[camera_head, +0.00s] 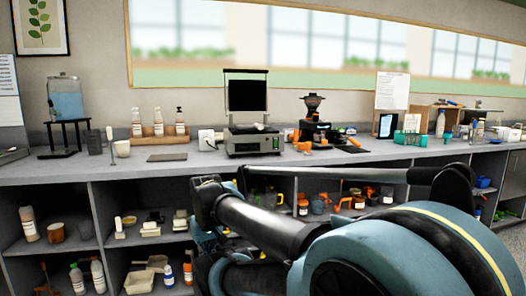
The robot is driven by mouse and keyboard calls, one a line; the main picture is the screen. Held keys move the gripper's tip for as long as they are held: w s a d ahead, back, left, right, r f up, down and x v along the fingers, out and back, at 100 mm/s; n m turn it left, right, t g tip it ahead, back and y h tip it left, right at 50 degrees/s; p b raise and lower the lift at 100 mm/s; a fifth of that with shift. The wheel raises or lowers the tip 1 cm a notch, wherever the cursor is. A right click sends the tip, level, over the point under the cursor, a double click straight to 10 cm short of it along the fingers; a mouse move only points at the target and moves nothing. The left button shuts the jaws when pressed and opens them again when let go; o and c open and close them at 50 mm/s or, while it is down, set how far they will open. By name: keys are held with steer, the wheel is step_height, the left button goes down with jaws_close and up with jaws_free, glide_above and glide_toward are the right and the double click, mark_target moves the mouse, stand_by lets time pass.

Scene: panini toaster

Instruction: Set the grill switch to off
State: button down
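The panini toaster (240,147) stands on the counter near the middle of the head view. Its dark lid (248,95) is raised upright. A small pale item lies on its lower plate. The front panel faces me, with small controls towards its right side. The grill switch is too small to make out, so I cannot tell its setting. My arm fills the lower right foreground, below and in front of the toaster and apart from it. I cannot pick out my gripper in this view.
A coffee grinder (312,104) and orange-handled items stand close to the toaster's right. A white box (207,139) is close on its left. A dark flat board (167,157) lies further left. The counter's front edge (120,176) has open shelves with bottles and cups below.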

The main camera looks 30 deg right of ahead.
steer(key=shift+w+f, duration=0.2)
steer(key=shift+w, duration=0.25)
stand_by(1.4)
